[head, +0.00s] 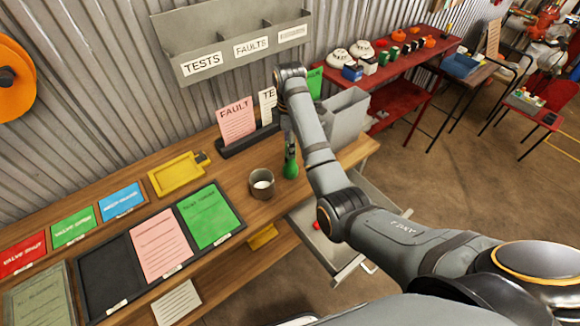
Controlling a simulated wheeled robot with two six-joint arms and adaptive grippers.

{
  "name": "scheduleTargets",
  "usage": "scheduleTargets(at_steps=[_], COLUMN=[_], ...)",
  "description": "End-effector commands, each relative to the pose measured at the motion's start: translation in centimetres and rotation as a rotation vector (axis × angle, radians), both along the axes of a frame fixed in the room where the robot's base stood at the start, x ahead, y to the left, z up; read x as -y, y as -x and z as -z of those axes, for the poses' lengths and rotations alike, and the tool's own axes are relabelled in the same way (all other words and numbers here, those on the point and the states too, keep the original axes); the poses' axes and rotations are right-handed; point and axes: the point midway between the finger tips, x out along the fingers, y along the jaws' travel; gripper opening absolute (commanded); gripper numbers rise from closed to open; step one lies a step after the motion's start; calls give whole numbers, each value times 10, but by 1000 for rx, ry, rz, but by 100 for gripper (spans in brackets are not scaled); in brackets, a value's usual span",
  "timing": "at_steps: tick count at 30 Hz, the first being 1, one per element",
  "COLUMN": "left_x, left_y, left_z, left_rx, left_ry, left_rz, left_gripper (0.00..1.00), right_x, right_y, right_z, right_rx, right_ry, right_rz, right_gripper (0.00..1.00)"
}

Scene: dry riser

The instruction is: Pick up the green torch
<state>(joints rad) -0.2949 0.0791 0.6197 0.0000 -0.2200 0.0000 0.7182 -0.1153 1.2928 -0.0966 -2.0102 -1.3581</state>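The green torch (290,168) stands upright on the wooden bench, near its right end. My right arm comes in from the right, and my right gripper (288,143) points down at the torch's top. The gripper's fingers are small and dark here, and the upper part of the torch is hidden at them. I cannot tell whether they are closed on it or only around it. My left gripper is not in view.
A grey bin (345,118) is to the right. A black tray (108,276) and coloured cards lie left. An open drawer (345,262) juts out below.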

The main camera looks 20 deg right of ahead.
Motion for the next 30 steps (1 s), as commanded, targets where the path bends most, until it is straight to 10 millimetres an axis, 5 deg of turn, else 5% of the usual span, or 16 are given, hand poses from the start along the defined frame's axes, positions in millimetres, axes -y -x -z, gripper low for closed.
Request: scheduleTargets(at_steps=[6,17,30], left_x=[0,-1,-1], left_y=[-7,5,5], left_z=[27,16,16], left_rx=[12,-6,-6], left_ry=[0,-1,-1], left_rz=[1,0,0], left_gripper=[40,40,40], right_x=[-2,-2,-2], right_y=[7,6,6], right_z=[35,50,50], right_rx=[-2,0,-1], right_ry=[0,0,0], right_rz=[0,1,1], right_gripper=[58,57,0])
